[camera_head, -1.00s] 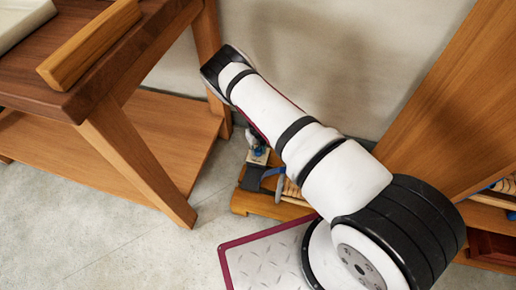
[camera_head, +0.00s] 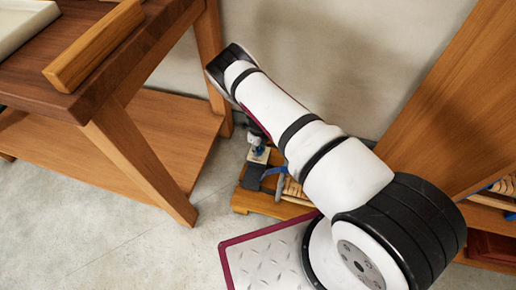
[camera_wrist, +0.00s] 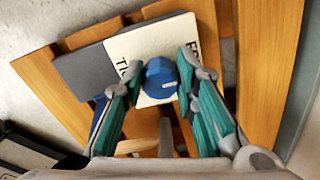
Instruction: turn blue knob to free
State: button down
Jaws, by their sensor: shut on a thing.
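The blue knob (camera_wrist: 161,76) sits on a white plate (camera_wrist: 184,32) with black lettering, partly hidden, beginning "F" on the right and "TI" on the left. A short white mark shows on the knob's lower right. My gripper (camera_wrist: 160,74) has its two teal-padded fingers on either side of the knob and is shut on it. In the head view, the blue knob (camera_head: 258,150) and the white plate (camera_head: 262,157) show small below my forearm, low on a wooden frame (camera_head: 262,203). My gripper there is mostly hidden by the arm.
A dark grey block (camera_wrist: 82,72) lies beside the plate on the wooden slats. A wooden table (camera_head: 150,165) stands to the left, with a leg near my arm. A wooden panel (camera_head: 450,90) rises on the right, and the wall (camera_head: 330,50) is behind.

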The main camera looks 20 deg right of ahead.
aim_at(258, 149)
dwell(0.3)
jog(key=c, duration=1.3)
grip_release()
notch_tip(258, 149, up, 12)
